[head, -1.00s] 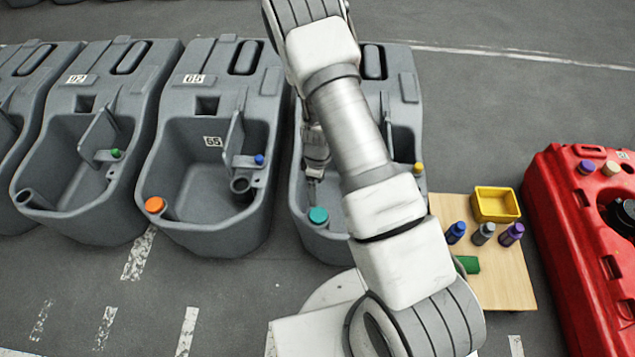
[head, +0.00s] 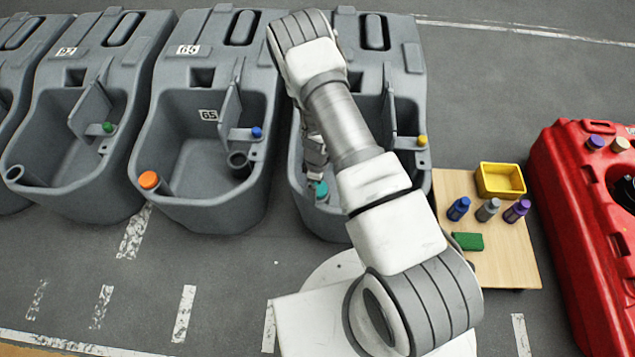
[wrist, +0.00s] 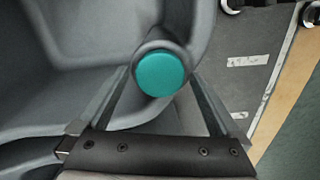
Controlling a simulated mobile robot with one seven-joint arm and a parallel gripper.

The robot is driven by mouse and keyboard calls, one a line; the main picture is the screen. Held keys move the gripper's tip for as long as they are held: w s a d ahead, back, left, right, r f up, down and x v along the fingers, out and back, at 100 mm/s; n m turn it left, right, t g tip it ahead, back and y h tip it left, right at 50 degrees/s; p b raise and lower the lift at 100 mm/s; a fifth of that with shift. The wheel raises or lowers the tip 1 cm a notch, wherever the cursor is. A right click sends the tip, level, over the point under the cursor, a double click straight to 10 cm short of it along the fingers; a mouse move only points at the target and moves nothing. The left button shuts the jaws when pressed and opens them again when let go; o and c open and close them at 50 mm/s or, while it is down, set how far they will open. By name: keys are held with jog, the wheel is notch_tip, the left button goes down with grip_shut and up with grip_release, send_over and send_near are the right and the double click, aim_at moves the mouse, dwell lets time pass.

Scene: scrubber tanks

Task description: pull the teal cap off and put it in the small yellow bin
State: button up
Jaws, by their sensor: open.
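The teal cap (head: 321,190) sits on the front-left corner of the grey tank (head: 312,210) that my arm reaches over. In the wrist view the round teal cap (wrist: 160,74) lies between the tips of my gripper's two fingers. My gripper (wrist: 158,76) is open, with a finger on each side of the cap; I cannot tell whether they touch it. In the head view my gripper is mostly hidden behind my arm, just at the cap. The small yellow bin (head: 500,180) stands on the wooden board at the right and looks empty.
The wooden board (head: 500,260) also holds a blue bottle (head: 458,208), a grey bottle (head: 487,209), a purple bottle (head: 516,210) and a green block (head: 467,241). A red tank (head: 575,220) stands to its right. Other grey tanks (head: 205,215) line the left.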

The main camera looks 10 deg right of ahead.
aim_at(318, 188)
jog(key=c, duration=1.5)
jog(key=shift+r+p, duration=0.65)
jog(key=shift+r, duration=0.45)
dwell(0.5)
jog(key=shift+r+p, duration=1.85)
jog(key=shift+r, duration=1.1)
